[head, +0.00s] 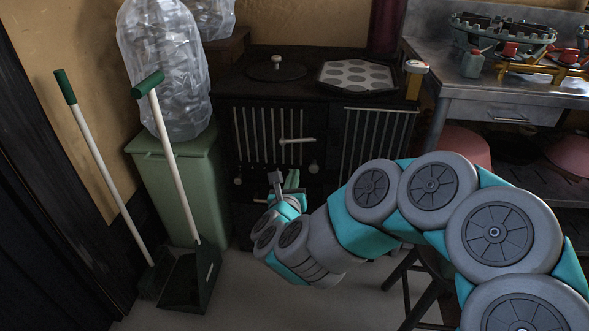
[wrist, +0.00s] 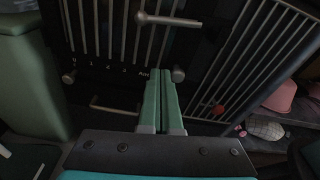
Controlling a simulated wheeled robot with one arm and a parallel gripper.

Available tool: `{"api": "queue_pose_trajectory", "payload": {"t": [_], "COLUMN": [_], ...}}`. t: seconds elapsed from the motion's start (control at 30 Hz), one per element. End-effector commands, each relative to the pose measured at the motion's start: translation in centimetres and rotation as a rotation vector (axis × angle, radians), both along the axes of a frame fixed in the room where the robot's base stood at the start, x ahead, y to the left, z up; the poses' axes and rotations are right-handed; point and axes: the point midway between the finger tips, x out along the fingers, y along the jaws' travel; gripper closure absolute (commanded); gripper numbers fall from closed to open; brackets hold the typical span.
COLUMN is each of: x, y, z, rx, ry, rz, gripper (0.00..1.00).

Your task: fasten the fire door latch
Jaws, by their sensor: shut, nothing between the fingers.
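The dark stove has a fire door (head: 258,128) with pale vertical bars on its left half. The door looks flush with the stove front, but I cannot tell whether it is fully closed. Its pale latch lever (head: 297,141) lies about horizontal near the door's right side, with a knob at its left end. In the wrist view the lever (wrist: 172,19) shows at the top, beyond my fingertips. My gripper (head: 284,181) is shut and empty, in front of the stove and below the lever, apart from it. Its green fingers also show in the wrist view (wrist: 161,76).
Round knobs (wrist: 178,74) and a lower bar handle (wrist: 113,109) sit below the door. A green bin (head: 180,185) with a filled clear bag, a broom and a dustpan (head: 190,280) stand left.

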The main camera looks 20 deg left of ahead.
Motion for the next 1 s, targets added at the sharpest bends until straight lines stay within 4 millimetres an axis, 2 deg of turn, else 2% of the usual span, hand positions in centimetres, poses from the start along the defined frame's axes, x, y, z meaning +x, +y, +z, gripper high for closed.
{"api": "queue_pose_trajectory", "payload": {"t": [0.2,0.5,0.7,1.0], "x": [3.9,8.2,7.5,7.1], "y": [0.7,1.7,2.0,2.1], "z": [-0.3,-0.9,1.7,2.9], "rx": [-0.003,-0.001,0.001,0.0], "ry": [-0.007,-0.005,-0.007,-0.002], "rz": [-0.002,-0.001,0.0,-0.001], "gripper": [1.0,1.0,1.0,1.0]}}
